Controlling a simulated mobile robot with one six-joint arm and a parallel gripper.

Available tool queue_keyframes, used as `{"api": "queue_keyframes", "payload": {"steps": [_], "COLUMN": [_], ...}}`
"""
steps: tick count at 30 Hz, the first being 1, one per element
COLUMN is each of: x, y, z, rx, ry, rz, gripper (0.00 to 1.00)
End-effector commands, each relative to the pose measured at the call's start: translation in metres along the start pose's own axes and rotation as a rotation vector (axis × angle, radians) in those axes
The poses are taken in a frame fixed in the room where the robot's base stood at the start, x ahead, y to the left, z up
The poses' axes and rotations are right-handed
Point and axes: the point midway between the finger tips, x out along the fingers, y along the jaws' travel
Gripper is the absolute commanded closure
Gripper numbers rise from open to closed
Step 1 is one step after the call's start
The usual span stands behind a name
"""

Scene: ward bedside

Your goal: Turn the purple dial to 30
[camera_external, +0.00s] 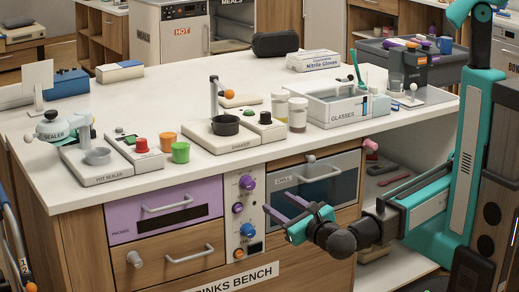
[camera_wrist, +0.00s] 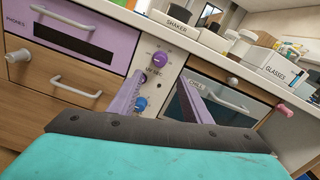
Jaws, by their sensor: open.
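The purple dial (camera_external: 247,182) is the upper knob on the narrow white panel in the bench front, between the purple drawer and the glass-fronted chill compartment. It also shows in the wrist view (camera_wrist: 160,58), just beyond the fingertips and a little above them. Its scale and pointer are too small to read. My gripper (camera_external: 273,201) has two purple fingers spread apart with nothing between them. It is in front of the bench, below and to the right of the dial in the external view, apart from it. The fingers also show in the wrist view (camera_wrist: 163,79).
Below the dial are a blue dial (camera_external: 247,230) and a small purple knob (camera_external: 237,208). The purple drawer's handle (camera_external: 167,203) and the chill compartment's handle (camera_external: 319,173) stick out on either side. A pink knob (camera_external: 371,145) is further right. Items crowd the white countertop (camera_external: 160,105).

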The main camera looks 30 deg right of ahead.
Motion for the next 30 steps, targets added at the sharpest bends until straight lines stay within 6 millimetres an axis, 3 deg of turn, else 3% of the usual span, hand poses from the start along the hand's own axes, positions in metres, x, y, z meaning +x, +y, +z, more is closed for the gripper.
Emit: {"api": "queue_keyframes", "payload": {"steps": [11, 30], "x": [0.027, 0.107], "y": [0.000, 0.000], "z": [-0.001, -0.002], "rx": [0.001, 0.001], "ry": [0.001, 0.002], "rz": [-0.002, -0.003], "gripper": [0.56, 0.56]}}
